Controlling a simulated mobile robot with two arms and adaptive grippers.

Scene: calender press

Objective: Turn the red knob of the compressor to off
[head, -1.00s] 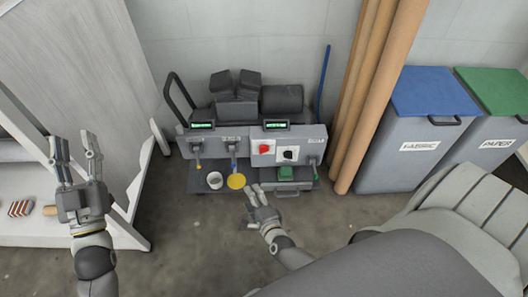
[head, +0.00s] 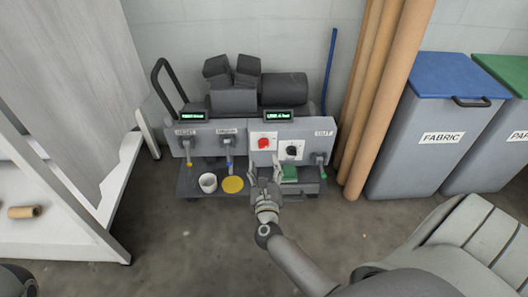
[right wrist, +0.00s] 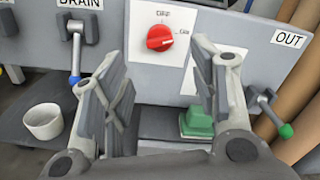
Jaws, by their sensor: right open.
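The compressor (head: 232,140) stands against the wall with a grey front panel. Its red knob (head: 264,143) sits on a white plate on the panel, left of a black knob (head: 291,150). In the right wrist view the red knob (right wrist: 160,38) shows between and beyond my fingers, its grip slightly tilted, with small labels above and to its right. My right gripper (head: 264,184) is open and empty in front of the panel, below the red knob and apart from it. In the right wrist view its two fingers (right wrist: 160,85) are spread wide. My left gripper is out of view.
Levers hang from the panel, including a blue-handled drain lever (right wrist: 74,50) and a green-tipped out lever (right wrist: 274,115). A white cup (head: 208,183), a yellow disc (head: 232,184) and a green block (head: 290,173) are on the lower shelf.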

